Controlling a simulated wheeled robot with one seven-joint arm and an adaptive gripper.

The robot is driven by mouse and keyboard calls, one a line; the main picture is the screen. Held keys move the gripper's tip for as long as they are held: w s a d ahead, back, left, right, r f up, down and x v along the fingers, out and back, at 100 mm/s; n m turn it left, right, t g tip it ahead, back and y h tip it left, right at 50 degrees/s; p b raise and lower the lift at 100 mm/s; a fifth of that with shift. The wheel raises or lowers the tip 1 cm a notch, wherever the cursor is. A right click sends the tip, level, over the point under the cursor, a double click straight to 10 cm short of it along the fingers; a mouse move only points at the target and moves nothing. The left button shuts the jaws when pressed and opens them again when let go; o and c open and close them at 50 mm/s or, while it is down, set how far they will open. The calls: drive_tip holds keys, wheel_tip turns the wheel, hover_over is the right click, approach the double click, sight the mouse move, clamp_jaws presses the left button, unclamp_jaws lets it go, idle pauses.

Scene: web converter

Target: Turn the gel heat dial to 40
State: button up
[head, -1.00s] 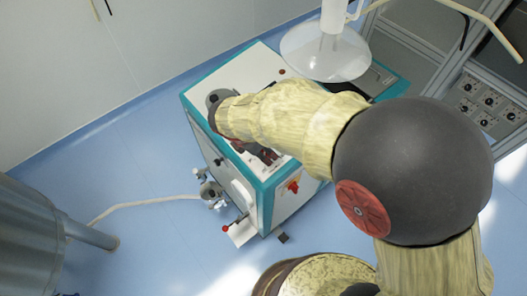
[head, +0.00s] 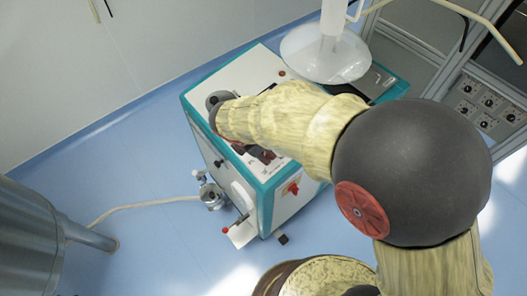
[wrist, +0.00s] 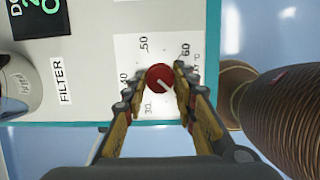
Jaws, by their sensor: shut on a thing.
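The gel heat dial (wrist: 160,78) is a round red knob on a white scale plate in the wrist view. The printed 30, 40, 50 and 60 show around it. A pale line on the dial runs from near its middle toward the lower right, away from the 40 at its left. My gripper (wrist: 159,84) is shut on the dial, with one finger at each side of it. In the head view, my gripper (head: 257,153) is over the top of the white and teal machine (head: 247,75); my arm hides the dial there.
A FILTER label (wrist: 62,81) and a rounded grey part (wrist: 25,88) lie left of the dial. A ribbed brown cylinder (wrist: 285,115) stands close at the right. In the head view, a pale disc on a column (head: 325,55) rises behind my arm. A red switch (head: 292,189) is on the machine's side.

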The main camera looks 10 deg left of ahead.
drive_tip(key=shift+r+m+p, duration=0.1)
drive_tip(key=shift+m+p, duration=0.2)
drive_tip(key=shift+c, duration=0.5)
drive_tip(key=shift+m+p, duration=0.7)
drive_tip(key=shift+m, duration=0.2)
drive_tip(key=m+g+p, duration=0.1)
drive_tip(key=m+p, duration=0.1)
drive_tip(key=m, duration=0.2)
drive_tip(key=shift+w+m+h+p, duration=0.1)
drive_tip(key=shift+m+h+p, duration=0.2)
drive_tip(key=shift+h+p, duration=0.1)
drive_tip(key=m+g+p, duration=0.1)
drive_tip(key=m, duration=0.2)
drive_tip(key=m+p, duration=0.1)
drive_tip(key=m, duration=0.2)
drive_tip(key=shift+w+g+p, duration=0.1)
drive_tip(key=shift+g+p, duration=0.2)
drive_tip(key=shift+g, duration=0.1)
drive_tip(key=m+g+p, duration=0.1)
drive_tip(key=m, duration=0.5)
drive_tip(key=shift+w+m+y+p, duration=0.1)
drive_tip(key=shift+m+y+p, duration=0.3)
drive_tip(key=m, duration=0.3)
drive_tip(key=shift+m+g+y+p, duration=0.3)
drive_tip(key=shift+y+p, duration=0.05)
drive_tip(key=shift+y, duration=0.05)
drive_tip(key=shift+d+m+y+p, duration=0.1)
drive_tip(key=shift+m+y+p, duration=0.25)
drive_tip(key=shift+m, duration=1.35)
